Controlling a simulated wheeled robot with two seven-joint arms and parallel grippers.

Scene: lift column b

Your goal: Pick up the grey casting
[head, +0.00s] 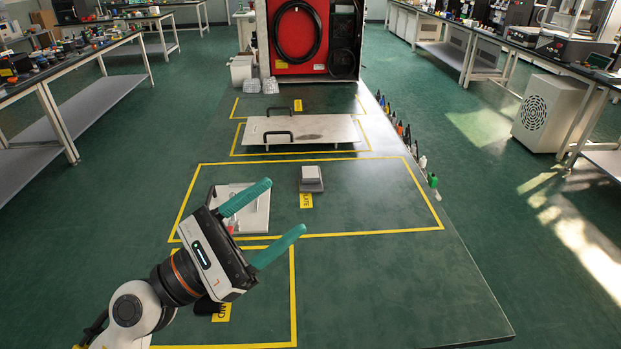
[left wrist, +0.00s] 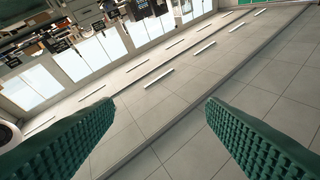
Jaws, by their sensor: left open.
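What looks like the grey casting (head: 311,174), a small light grey block, sits on a darker grey base in the middle taped area of the bench in the head view. My left gripper (head: 285,206) is open and empty, its two green fingers spread apart. It is held above the bench, to the left of and nearer than the casting, and apart from it. The green fingers also show in the left wrist view (left wrist: 160,102), with nothing between them; the casting is not in that view. My right gripper is not in view.
A white plate (head: 257,214) lies partly behind my left gripper. Farther back is a flat panel (head: 325,131) with black handles, then a red cabinet (head: 299,38). Small bottles (head: 422,161) line the bench's right edge. The bench's front right (head: 400,290) is clear.

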